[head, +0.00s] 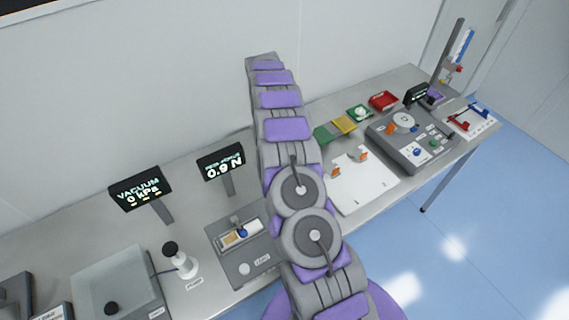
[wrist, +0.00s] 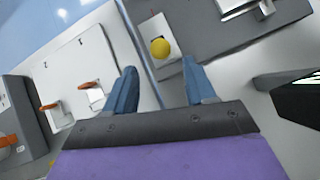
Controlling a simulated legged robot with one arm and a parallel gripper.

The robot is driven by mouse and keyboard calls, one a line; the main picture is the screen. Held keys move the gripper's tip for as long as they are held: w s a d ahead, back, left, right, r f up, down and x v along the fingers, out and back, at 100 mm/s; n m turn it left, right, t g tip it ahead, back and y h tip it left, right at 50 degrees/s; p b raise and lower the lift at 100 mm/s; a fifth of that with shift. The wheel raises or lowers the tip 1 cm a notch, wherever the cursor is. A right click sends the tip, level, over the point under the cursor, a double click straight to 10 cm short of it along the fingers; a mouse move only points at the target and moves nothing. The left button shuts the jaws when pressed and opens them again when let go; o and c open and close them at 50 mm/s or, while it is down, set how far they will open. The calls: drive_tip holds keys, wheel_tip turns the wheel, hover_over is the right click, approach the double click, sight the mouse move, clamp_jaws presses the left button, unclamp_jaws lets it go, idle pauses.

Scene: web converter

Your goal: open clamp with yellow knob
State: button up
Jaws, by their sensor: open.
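A round yellow knob (wrist: 160,48) shows in the wrist view, on a small white plate (wrist: 152,29) at the edge of a grey base (wrist: 205,35). My gripper (wrist: 158,66) is open, with its two blue fingers apart. The knob appears between and just beyond the fingertips in the picture; I see no finger touching it, and the depth gap is hard to judge. In the head view the yellow knob and my gripper cannot be made out; my arm covers the middle of the bench.
A white board (wrist: 80,75) with orange clamps (wrist: 85,85) lies left in the wrist view. A dark display (wrist: 298,98) stands close on the right. In the head view, a grey fixture (head: 217,235) with a blue knob and a force display (head: 221,161) stand left of my arm.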

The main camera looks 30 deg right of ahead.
drive_tip(key=p+v, duration=0.4)
drive_tip(key=p, duration=0.4)
drive_tip(key=shift+d+r, duration=0.15)
drive_tip(key=shift+r, duration=0.15)
drive_tip(key=shift+w+r+p, duration=0.15)
drive_tip(key=shift+w+p, duration=0.05)
drive_tip(key=shift+p, duration=0.65)
